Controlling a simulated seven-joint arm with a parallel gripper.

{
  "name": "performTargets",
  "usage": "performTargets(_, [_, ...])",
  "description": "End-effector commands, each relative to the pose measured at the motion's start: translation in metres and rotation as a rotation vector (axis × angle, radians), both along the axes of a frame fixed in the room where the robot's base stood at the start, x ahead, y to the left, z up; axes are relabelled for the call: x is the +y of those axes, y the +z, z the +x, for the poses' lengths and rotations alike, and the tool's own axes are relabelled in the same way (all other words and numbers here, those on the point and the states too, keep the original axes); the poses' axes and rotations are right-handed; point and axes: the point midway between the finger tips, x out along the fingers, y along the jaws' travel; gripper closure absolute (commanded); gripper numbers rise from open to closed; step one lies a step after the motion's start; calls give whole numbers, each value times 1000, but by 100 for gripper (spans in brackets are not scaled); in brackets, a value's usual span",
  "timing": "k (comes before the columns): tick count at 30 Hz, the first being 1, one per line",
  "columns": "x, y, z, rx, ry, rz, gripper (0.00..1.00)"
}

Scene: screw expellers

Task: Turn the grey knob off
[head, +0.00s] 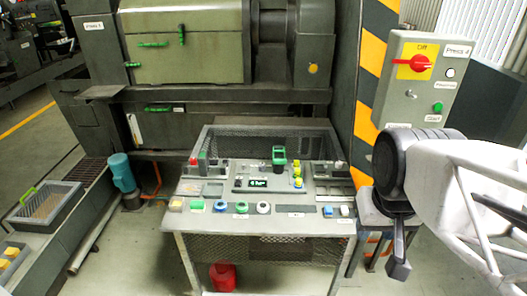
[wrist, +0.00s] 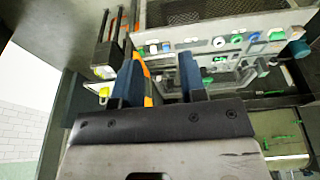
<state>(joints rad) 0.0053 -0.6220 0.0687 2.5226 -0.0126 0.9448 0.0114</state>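A pale grey-white round control (head: 263,208) sits in the front row of the desk console (head: 180,220); it may be the grey knob, and its setting is too small to read. A round white control, possibly the same one, shows in the wrist view (wrist: 219,42). A small grey switch (head: 411,95) is on the grey wall box, below a red rotary switch (head: 420,63) on a yellow "Off" plate. My gripper (head: 399,264) hangs right of the console, below the box. In the wrist view its two dark blue fingers (wrist: 160,75) are apart with nothing held between them.
The console's front row also holds a blue ring (head: 220,206) and a green ring (head: 241,206). A small display (head: 257,183) sits behind them. A mesh guard (head: 268,140) stands behind the console. A blue-green motor (head: 121,172) stands to its left, with open floor between.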

Motion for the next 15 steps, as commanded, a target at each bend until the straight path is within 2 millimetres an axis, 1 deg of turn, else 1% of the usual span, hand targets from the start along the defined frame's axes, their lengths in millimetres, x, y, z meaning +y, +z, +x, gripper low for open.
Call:
performTargets(5, [2,6,19,17,31,-11,57])
performTargets(8, [4,12,35,32,59,-20,57])
performTargets(15, [11,24,83,72,136,-46,57])
